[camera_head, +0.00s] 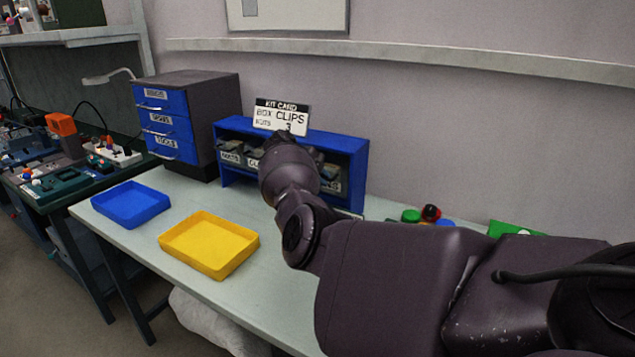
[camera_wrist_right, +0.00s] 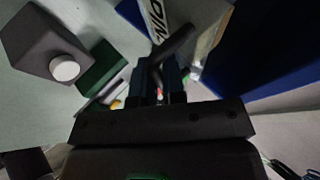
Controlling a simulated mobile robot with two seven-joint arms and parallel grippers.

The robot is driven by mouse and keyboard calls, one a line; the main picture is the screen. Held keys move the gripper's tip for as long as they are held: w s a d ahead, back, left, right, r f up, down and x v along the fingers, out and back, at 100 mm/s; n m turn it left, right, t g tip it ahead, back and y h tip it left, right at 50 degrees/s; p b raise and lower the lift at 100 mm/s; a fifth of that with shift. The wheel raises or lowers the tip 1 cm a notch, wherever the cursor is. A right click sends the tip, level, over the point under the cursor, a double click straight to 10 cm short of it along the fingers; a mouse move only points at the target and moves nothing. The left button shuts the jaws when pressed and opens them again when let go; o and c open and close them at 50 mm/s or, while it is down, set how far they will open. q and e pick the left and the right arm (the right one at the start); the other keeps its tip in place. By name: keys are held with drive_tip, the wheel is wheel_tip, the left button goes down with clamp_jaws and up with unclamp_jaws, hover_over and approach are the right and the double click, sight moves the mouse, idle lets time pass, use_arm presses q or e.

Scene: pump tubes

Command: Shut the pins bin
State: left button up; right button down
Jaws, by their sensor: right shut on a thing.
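The blue rack (camera_head: 356,165) stands at the back of the table and holds labelled bins. The bolts bin (camera_head: 231,153) is at its left. The pins bin (camera_head: 330,186) is at its right end, mostly hidden behind my right arm. In the right wrist view the pins bin's white label (camera_wrist_right: 156,20) is close in front of the fingers. My right gripper (camera_wrist_right: 163,76) is shut on a dark bar-like handle (camera_wrist_right: 176,42) below that label. How far the bin stands out of the rack is hidden. My left gripper is in neither view.
A kit card (camera_head: 281,116) stands on the rack. A drawer cabinet (camera_head: 190,115) is left of it. A blue tray (camera_head: 130,204) and a yellow tray (camera_head: 210,245) lie in front. Green and red parts (camera_head: 425,214) lie right of the rack. My right arm crosses the table.

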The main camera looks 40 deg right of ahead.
drive_tip(key=shift+w+d+r, duration=0.15)
drive_tip(key=shift+d+r, duration=0.15)
idle(0.5)
drive_tip(key=c, duration=1.5)
unclamp_jaws()
drive_tip(key=v, duration=1)
drive_tip(key=shift+a+r, duration=0.2)
drive_tip(key=shift+a, duration=0.1)
